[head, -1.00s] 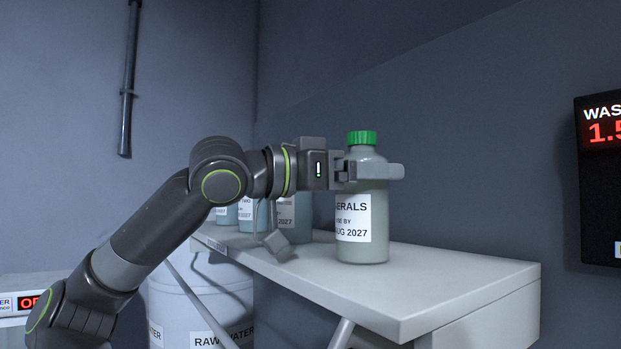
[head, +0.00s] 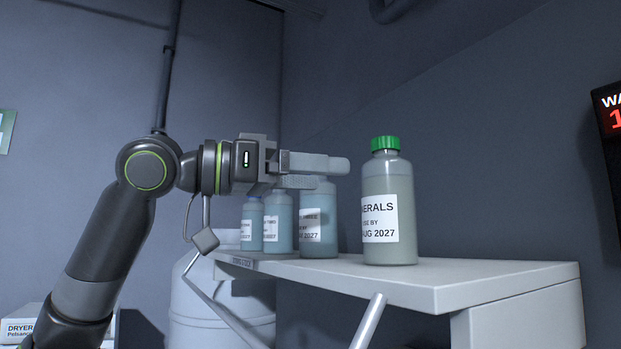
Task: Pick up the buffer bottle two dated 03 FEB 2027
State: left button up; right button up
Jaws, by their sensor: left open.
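Three bluish bottles stand in a row on the white shelf (head: 430,276), left of a grey-green minerals bottle (head: 388,190) with a green cap and a label ending "AUG 2027". The nearest bluish bottle (head: 318,222) has a label ending in 2027; the middle one (head: 278,215) and the far one (head: 252,222) have labels too small to read surely. My left gripper (head: 345,173) is open, its fingers level with the bottle tops. It covers the tops of the nearest and middle bluish bottles and is apart from the minerals bottle. My right gripper is out of view.
A white drum (head: 205,300) stands below the shelf at the left, beside a shelf brace (head: 368,322). A dark display with red digits (head: 612,118) hangs on the right wall. The shelf front right of the minerals bottle is clear.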

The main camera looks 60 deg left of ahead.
aim_at(278, 207)
jog(key=k+j, duration=0.2)
jog(key=k, duration=0.3)
jog(key=k+j, duration=0.2)
jog(key=k, duration=0.25)
jog(key=k+j, duration=0.2)
jog(key=k, duration=0.3)
